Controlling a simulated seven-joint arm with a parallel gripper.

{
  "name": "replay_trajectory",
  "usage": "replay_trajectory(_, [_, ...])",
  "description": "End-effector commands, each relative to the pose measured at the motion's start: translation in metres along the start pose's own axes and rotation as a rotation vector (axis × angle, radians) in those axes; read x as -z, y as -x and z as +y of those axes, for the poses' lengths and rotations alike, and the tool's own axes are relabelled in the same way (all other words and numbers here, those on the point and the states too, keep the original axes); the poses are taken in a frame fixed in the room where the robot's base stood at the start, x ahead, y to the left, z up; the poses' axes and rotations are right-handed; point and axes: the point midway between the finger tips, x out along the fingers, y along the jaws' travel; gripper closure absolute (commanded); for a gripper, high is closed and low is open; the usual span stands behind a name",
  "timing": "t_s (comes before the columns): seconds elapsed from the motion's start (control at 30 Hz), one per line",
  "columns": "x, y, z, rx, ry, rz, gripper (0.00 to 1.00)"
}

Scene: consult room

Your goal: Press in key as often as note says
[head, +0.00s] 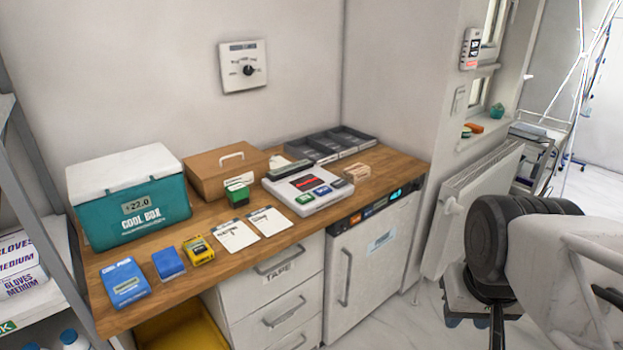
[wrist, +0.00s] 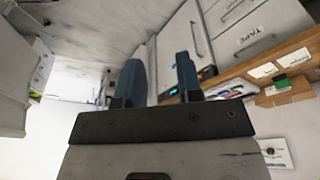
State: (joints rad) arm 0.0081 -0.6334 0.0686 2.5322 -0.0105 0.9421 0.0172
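Print on the keys is too small to read. Two white note cards, the left note (head: 235,234) and the right note (head: 270,221), lie in front of it; their writing is not legible. A green-topped stamp-like block (head: 238,195) stands behind the left note. In the wrist view my gripper (wrist: 159,80) has its two blue fingers apart with nothing between them, away from the counter. My gripper does not clearly show in the head view.
The counter (head: 203,276) also holds a teal cool box (head: 135,205), a brown case (head: 225,172), a grey divided tray (head: 330,143), and blue and yellow packs at the front left. A wall dial (head: 243,67) hangs above. A radiator (head: 468,209) stands right of the cabinet.

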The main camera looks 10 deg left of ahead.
Motion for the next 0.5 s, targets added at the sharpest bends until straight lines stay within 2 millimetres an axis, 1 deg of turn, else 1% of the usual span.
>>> replay_trajectory(0.03, [0.0,0.0,0.0,0.0,0.0,0.0,0.75])
replay_trajectory(0.2, [0.0,0.0,0.0,0.0,0.0,0.0,1.0])
replay_trajectory(0.5, [0.0,0.0,0.0,0.0,0.0,0.0,1.0])
